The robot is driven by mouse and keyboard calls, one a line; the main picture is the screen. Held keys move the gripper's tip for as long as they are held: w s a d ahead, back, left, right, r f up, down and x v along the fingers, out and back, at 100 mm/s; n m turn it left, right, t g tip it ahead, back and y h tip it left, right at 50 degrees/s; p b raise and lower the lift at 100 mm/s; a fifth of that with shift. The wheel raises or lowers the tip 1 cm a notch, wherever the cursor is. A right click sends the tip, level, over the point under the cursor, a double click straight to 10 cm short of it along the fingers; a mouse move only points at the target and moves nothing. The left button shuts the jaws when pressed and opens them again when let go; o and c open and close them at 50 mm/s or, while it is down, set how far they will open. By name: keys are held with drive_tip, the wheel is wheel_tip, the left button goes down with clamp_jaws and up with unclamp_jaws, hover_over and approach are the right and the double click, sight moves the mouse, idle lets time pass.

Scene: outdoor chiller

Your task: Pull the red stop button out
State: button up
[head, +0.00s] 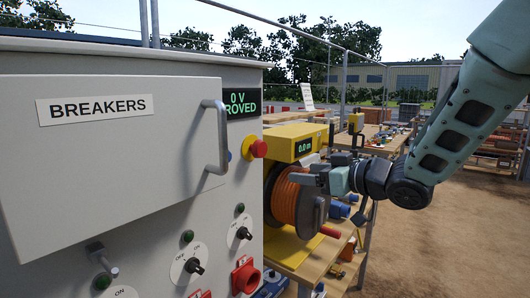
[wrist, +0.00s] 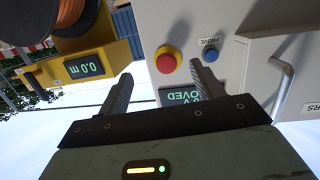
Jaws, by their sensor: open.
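The red stop button (head: 258,148) is a round red knob on a yellow base on the side of the grey cabinet, just right of the door handle. In the wrist view the red button (wrist: 166,63) appears between the two fingertips, nearer the right one. My gripper (head: 306,170) is to the right of the button and a little lower in the head view, apart from it. In the wrist view my gripper (wrist: 161,69) has its fingers spread with nothing between them. The remaining distance to the button is hard to judge.
A blue PROVE button (wrist: 211,55) sits beside the red one. The BREAKERS door (head: 120,135) has a protruding handle (head: 216,138). A green display (head: 243,103) is above the button. A yellow meter (head: 296,142) and orange cable reel (head: 286,199) stand on a bench behind my gripper.

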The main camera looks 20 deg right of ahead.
wheel_tip(320, 180, up, 2)
drive_tip(key=s+d+y, duration=0.2)
drive_tip(key=p, duration=0.6)
approach(263, 150)
drive_tip(key=shift+n+t, duration=0.4)
drive_tip(key=x, duration=0.9)
drive_tip(key=shift+a+f, duration=0.2)
drive_tip(key=shift+f, duration=0.05)
